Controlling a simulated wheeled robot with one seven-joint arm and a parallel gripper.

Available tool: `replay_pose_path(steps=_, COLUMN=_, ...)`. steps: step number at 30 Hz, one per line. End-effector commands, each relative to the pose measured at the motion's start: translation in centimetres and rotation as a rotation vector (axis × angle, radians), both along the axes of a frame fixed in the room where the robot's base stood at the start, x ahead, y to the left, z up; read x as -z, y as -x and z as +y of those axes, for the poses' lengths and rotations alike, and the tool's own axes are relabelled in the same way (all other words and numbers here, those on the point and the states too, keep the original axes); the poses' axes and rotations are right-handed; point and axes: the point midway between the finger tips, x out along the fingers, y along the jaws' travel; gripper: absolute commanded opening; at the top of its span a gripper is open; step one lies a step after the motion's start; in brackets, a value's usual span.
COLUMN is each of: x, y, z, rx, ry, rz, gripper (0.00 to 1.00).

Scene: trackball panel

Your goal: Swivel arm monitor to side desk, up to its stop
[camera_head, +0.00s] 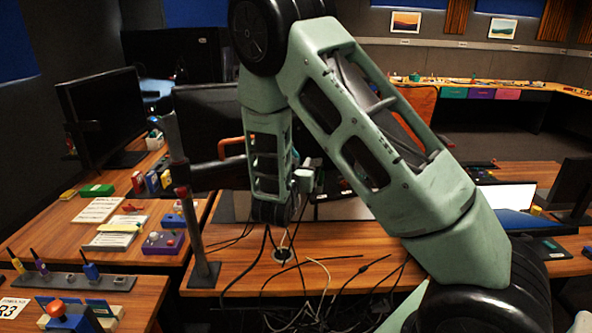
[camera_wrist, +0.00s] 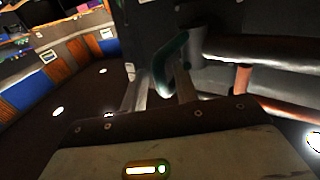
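The dark monitor (camera_head: 207,115) stands behind the upright pole (camera_head: 192,220) on the desk, partly hidden by my arm. A dark horizontal arm (camera_head: 212,170) runs right from the pole toward it, with an orange bar (camera_head: 229,146) nearby. My gripper (camera_head: 303,181) is low behind my forearm in the head view, and its fingers are hard to make out. In the wrist view, pale finger-like parts and a dark green curved piece (camera_wrist: 170,66) are close to a dark panel (camera_wrist: 215,25) and a reddish bar (camera_wrist: 242,80). Contact and finger opening are unclear.
A side desk (camera_head: 155,215) at left holds another monitor (camera_head: 103,115), papers and small boxes. Loose cables (camera_head: 300,270) lie on the middle desk. A control panel (camera_head: 65,283) is at the front left. A screen (camera_head: 505,197) stands at the right.

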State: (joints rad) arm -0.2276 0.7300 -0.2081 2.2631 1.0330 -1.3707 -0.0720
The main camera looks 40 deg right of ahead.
Motion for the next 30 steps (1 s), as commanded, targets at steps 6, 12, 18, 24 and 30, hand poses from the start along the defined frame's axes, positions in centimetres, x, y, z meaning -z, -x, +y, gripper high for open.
replay_pose_path(steps=6, x=0.3, y=1.5, z=2.4, rx=-0.006, ry=-0.001, rz=-0.001, gripper=0.3)
replay_pose_path(steps=12, x=0.3, y=4.3, z=6.1, rx=-0.006, ry=-0.002, rz=-0.001, gripper=0.3)
replay_pose_path(steps=18, x=0.3, y=7.1, z=9.8, rx=-0.005, ry=-0.001, rz=-0.001, gripper=0.3)
replay_pose_path(steps=24, x=0.2, y=9.1, z=12.6, rx=-0.003, ry=-0.001, rz=-0.001, gripper=0.3)
replay_pose_path(steps=30, x=0.1, y=10.1, z=13.8, rx=0.001, ry=0.0, rz=0.0, gripper=0.3)
